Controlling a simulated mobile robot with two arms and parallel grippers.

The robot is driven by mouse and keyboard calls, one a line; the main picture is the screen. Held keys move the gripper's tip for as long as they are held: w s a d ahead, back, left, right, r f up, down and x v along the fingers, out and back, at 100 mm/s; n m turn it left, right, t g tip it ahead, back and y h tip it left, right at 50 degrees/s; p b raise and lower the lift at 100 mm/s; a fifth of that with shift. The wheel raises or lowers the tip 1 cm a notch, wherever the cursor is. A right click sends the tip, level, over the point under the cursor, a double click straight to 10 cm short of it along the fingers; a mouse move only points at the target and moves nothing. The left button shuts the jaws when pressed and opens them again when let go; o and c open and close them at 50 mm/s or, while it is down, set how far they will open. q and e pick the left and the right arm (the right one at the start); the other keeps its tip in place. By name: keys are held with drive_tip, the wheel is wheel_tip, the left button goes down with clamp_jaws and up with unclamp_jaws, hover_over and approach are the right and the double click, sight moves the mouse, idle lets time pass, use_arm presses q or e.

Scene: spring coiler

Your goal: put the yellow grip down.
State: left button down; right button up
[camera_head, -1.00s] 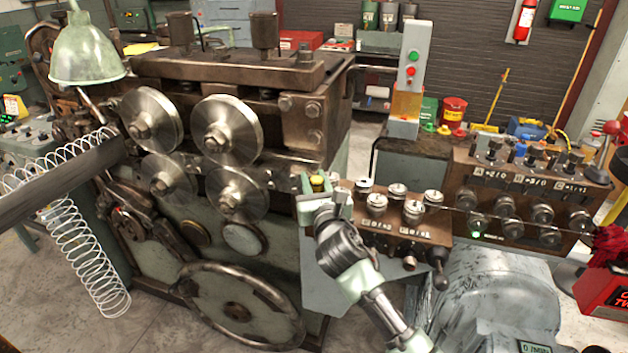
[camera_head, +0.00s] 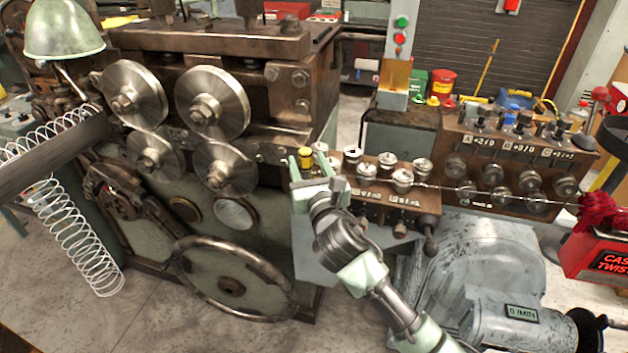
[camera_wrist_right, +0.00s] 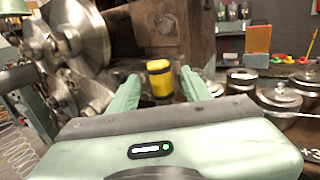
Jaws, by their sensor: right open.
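In the right wrist view, the grip (camera_wrist_right: 160,80) shows between the two spread green fingers (camera_wrist_right: 160,90), with a visible gap on each side. Its lower end is partly hidden behind the gripper body. My left gripper is not in view.
The coiler's steel rollers (camera_head: 212,103) and handwheel (camera_head: 232,284) stand to the left. A block of round knobs (camera_head: 402,180) lies close to the right of the gripper. A control post (camera_head: 397,65) with green and red buttons rises behind.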

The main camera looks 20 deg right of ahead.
drive_tip(key=s, duration=0.6)
drive_tip(key=shift+s+a+b, duration=0.2)
drive_tip(key=shift+s+b, duration=0.2)
idle(0.6)
